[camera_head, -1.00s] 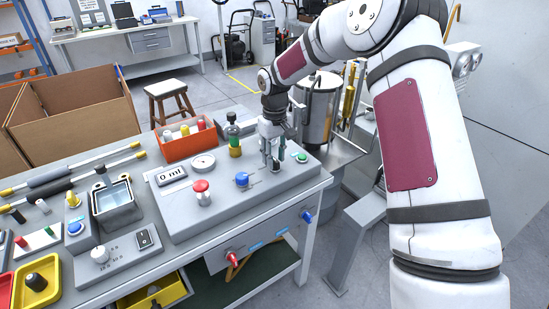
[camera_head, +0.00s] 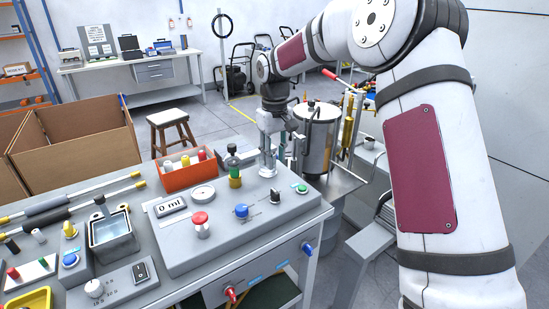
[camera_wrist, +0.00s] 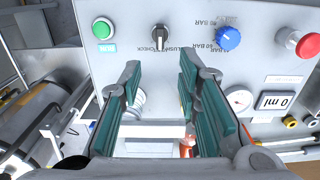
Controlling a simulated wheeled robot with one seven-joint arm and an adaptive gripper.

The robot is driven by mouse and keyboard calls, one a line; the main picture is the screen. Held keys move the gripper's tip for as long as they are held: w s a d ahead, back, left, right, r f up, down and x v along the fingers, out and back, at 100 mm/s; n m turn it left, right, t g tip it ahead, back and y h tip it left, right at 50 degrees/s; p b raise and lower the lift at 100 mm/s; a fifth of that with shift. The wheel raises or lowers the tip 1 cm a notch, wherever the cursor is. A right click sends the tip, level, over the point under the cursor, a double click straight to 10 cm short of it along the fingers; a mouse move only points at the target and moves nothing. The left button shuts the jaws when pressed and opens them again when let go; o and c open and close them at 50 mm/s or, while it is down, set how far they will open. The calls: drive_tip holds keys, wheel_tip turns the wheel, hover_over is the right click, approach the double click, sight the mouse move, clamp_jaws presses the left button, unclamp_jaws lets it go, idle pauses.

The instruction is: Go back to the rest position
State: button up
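My gripper (camera_head: 270,155) hangs fingers-down over the back edge of the grey control panel (camera_head: 185,249) in the head view. In the wrist view my gripper (camera_wrist: 155,85) shows its two teal-padded fingers apart with nothing held between them. The panel face below carries a green button (camera_wrist: 103,28), a black selector switch (camera_wrist: 160,38), a blue knob (camera_wrist: 228,37) and a red mushroom button (camera_wrist: 298,42). The gripper appears to be above the panel and touching none of these controls.
A metal tank (camera_head: 318,140) stands close to the gripper's right. A cardboard box (camera_head: 80,140) is at left. Open floor lies beyond the bench.

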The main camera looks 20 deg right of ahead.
drive_tip(key=shift+s+r, duration=0.1)
drive_tip(key=s+r+m+t+h+p, duration=0.1)
drive_tip(key=s+r+t+p, duration=0.1)
drive_tip(key=s+r, duration=1.5)
drive_tip(key=s+f+m+t+y+p, duration=0.1)
drive_tip(key=s+f+m+t+p, duration=0.1)
drive_tip(key=s, duration=2.3)
drive_tip(key=shift+f+m+p, duration=0.15)
drive_tip(key=shift+m+p, duration=0.15)
drive_tip(key=shift+p, duration=0.05)
